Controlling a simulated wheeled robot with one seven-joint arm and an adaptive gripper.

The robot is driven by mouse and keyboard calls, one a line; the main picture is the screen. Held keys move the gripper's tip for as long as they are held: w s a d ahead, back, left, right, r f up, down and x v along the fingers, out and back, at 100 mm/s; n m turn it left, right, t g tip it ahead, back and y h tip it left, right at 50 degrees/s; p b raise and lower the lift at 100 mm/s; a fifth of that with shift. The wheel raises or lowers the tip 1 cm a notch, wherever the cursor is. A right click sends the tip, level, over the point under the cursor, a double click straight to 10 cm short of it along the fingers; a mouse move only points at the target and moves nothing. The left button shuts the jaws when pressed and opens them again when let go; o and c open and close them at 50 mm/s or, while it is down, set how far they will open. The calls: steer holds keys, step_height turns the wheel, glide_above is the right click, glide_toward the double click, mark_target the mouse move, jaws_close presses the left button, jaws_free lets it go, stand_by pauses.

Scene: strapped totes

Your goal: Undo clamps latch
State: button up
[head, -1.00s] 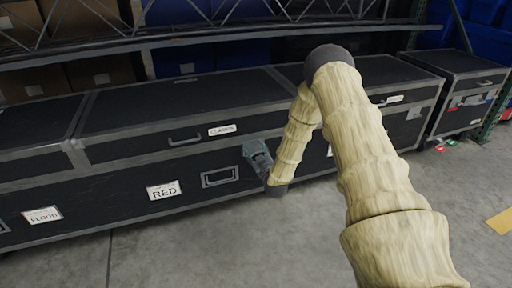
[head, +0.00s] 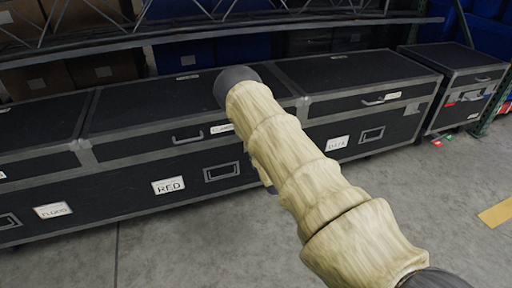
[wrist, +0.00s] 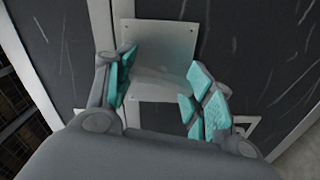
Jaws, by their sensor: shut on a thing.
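The clamps case is the black middle case (head: 130,140) in the head view. Its clamps label (head: 221,129) is partly covered by my arm. In the wrist view, a silver latch plate (wrist: 172,42) sits across the seam between lid and body. My gripper (wrist: 160,70) has its teal-padded fingers on either side of the latch and is shut on it. The part of the latch low between the fingers is partly hidden by my gripper. In the head view my arm hides the gripper and the latch.
A case with a flood label (head: 53,210) stands at the left. Another black case (head: 350,75) adjoins at the right, and a smaller one (head: 455,75) stands beyond it. A metal shelf beam (head: 330,22) runs above and behind. The grey floor (head: 150,255) in front is clear.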

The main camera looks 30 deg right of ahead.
steer(key=shift+f+n, duration=0.1)
steer(key=shift+n, duration=1.1)
steer(key=o, duration=1)
steer(key=shift+o, duration=0.2)
steer(key=v, duration=1.2)
